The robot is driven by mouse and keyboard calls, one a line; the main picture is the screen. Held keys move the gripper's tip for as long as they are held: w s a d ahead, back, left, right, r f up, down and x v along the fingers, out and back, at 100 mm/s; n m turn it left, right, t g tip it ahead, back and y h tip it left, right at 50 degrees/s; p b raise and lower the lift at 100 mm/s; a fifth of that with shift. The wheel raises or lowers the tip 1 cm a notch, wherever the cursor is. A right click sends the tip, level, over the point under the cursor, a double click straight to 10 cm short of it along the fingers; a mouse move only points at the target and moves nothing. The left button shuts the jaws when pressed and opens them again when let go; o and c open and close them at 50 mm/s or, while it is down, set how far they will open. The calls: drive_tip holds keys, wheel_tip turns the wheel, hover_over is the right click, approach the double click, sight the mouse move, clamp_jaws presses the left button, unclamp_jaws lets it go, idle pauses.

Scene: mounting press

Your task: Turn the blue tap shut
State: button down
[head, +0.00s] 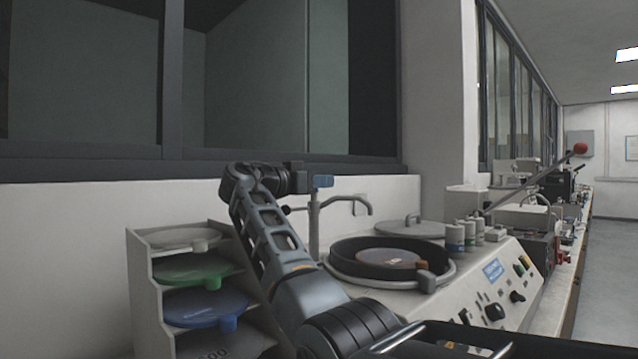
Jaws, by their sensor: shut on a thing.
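The blue tap (323,181) is a small blue handle at the top of a grey upright pipe, above the bench and in front of the white wall. A curved spout runs from the pipe to the right, over the edge of a round black bowl. My arm reaches up from the bottom, and my gripper (306,179) is at the tap from its left side. The gripper is shut on the blue tap. The fingertips are dark and small, so the exact grip on the handle is hard to make out.
A grey rack (141,268) with white, green and blue discs stands at left, close beside my arm. The polishing machine (470,290) with its black bowl (345,262) is at right. A long lever with a red knob (580,148) rises behind. A dark window frame is above.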

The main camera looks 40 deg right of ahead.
drive_tip(key=shift+d+f, duration=0.1)
drive_tip(key=shift+f, duration=0.35)
drive_tip(key=c, duration=1.2)
unclamp_jaws()
drive_tip(key=shift+r, duration=0.2)
drive_tip(key=shift+r+n+t, duration=0.1)
drive_tip(key=shift+n+t, duration=0.2)
drive_tip(key=shift+t, duration=0.1)
